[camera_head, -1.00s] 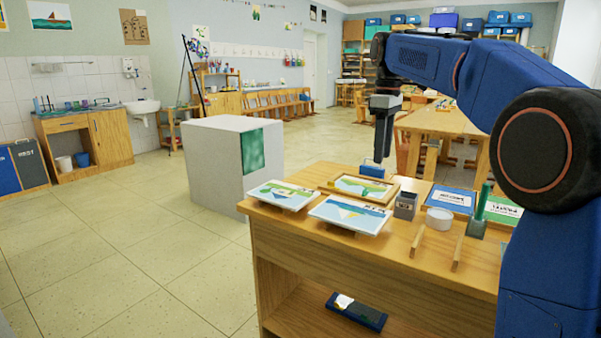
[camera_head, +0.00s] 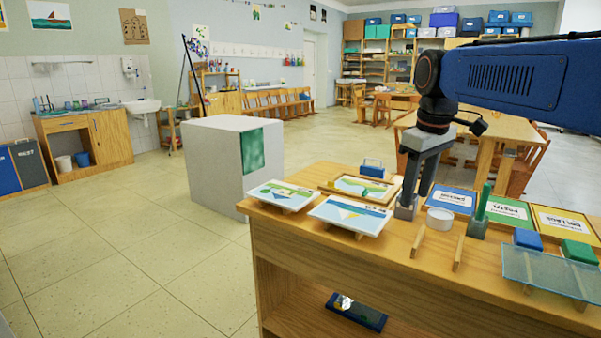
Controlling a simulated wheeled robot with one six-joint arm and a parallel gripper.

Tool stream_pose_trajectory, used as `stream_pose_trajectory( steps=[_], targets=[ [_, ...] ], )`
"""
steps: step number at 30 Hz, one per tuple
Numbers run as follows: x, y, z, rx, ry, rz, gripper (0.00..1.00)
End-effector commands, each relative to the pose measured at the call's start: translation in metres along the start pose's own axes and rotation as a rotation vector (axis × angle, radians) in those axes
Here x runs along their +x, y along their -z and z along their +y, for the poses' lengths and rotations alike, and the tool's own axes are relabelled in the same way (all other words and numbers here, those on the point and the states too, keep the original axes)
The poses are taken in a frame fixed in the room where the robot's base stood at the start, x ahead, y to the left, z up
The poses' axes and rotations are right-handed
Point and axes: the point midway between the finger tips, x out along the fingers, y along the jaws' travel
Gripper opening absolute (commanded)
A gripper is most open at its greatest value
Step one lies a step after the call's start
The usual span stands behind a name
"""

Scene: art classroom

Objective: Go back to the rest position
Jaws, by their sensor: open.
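My gripper (camera_head: 416,196) points down over the wooden table (camera_head: 330,255), with its two dark fingers apart and nothing seen between them. Its tips are in front of or just above a small grey holder (camera_head: 405,212); I cannot tell whether they touch it. My blue arm reaches in from the right edge, high over the table.
Two picture cards (camera_head: 350,214) and a framed picture (camera_head: 362,187) lie left of my gripper. A white round dish (camera_head: 439,218), a green stick in a stand (camera_head: 479,212), labelled cards (camera_head: 507,210) and a glass panel (camera_head: 548,268) lie right. A pale block (camera_head: 215,165) stands beyond.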

Motion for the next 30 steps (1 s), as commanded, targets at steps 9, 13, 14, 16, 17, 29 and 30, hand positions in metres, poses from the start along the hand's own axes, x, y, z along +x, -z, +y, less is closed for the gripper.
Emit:
stream_pose_trajectory(
  steps=[9, 13, 14, 16, 17, 29, 30],
  targets=[
    [0.041, -0.091, -0.044, 0.207, -0.042, 0.078, 0.42],
    [0.065, -0.127, -0.061, 0.293, -0.055, 0.111, 0.42],
    [0.07, -0.135, -0.066, 0.312, -0.058, 0.12, 0.42],
    [0.085, -0.153, -0.075, 0.358, -0.064, 0.138, 0.42],
    [0.091, -0.161, -0.08, 0.377, -0.067, 0.146, 0.42],
    [0.164, -0.235, -0.121, 0.57, -0.083, 0.23, 0.42],
    [0.166, -0.237, -0.122, 0.577, -0.084, 0.234, 0.42]
  ],
)
